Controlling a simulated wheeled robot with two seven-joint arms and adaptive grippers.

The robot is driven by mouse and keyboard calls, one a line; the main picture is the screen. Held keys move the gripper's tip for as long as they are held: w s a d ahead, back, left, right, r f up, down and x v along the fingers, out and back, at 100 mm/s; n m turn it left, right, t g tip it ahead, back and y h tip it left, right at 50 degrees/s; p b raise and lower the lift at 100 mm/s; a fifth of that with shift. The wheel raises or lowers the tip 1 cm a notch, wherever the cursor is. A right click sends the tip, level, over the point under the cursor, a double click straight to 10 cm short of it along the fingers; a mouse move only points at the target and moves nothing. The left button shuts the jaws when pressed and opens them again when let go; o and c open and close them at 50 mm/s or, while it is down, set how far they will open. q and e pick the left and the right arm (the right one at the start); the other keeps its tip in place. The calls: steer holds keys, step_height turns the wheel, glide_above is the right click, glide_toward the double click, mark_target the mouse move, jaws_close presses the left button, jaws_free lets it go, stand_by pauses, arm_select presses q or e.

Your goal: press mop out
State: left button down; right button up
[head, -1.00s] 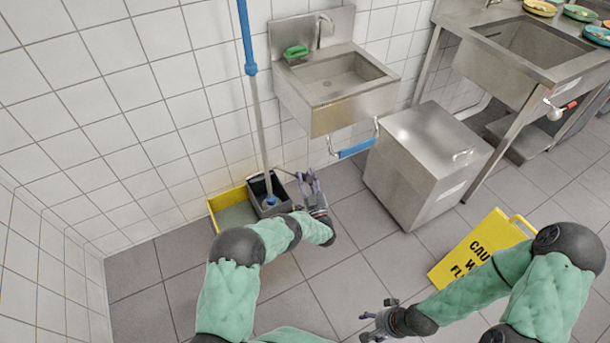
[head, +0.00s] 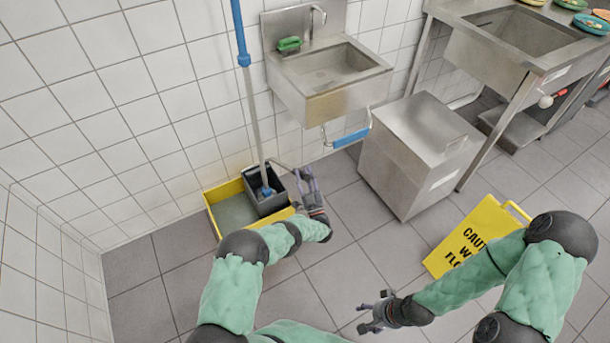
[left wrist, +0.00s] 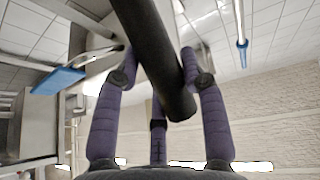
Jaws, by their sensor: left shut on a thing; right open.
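The mop (head: 254,115) stands nearly upright, a grey pole with a blue upper grip. Its blue lower end sits inside the dark grey wringer (head: 277,204); the mop head is hidden in there. The wringer sits on the right part of the yellow bucket (head: 209,213). My left gripper (head: 307,177) is just right of the wringer. In the left wrist view, its purple fingers (left wrist: 165,85) are shut on a thick dark bar (left wrist: 150,50), apparently the wringer's lever grip. The mop pole also shows there (left wrist: 241,35). My right gripper (head: 367,312) is open and empty above the floor.
A steel hand sink (head: 330,85) with a blue bar (head: 350,138) below it hangs behind the bucket. A steel cabinet (head: 415,150) stands to the right. A yellow caution sign (head: 475,235) is near my right arm. Tiled walls are behind and left.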

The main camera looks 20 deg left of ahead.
arm_select(q)
steer(key=c, duration=0.7)
jaws_free()
steer(key=v, duration=1.2)
steer(key=shift+w, duration=0.1)
